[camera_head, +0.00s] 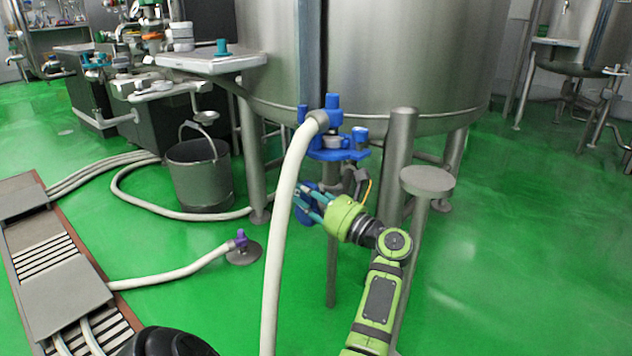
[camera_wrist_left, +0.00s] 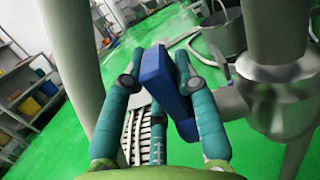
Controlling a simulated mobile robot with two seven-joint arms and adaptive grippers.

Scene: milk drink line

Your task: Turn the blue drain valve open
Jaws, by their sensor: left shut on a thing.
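The blue drain valve handle (camera_head: 303,214) is below the big steel tank, beside the pale hose. In the left wrist view the handle (camera_wrist_left: 162,80) is a flat blue bar joined to a steel pipe fitting (camera_wrist_left: 275,100) on its right. My left gripper (camera_head: 307,200) has its teal fingers on both sides of the handle and is shut on it. In the left wrist view the fingers (camera_wrist_left: 158,85) press on the bar's two faces. In the head view the fingers and hose cover part of the handle. My right gripper is not in view.
The pale hose (camera_head: 284,220) runs down from a blue fitting (camera_head: 335,142) close to my left gripper. Tank legs (camera_head: 398,165) and a round-topped steel post (camera_head: 427,182) stand right of it. A bucket (camera_head: 200,175) and a floor drain (camera_head: 243,254) are left.

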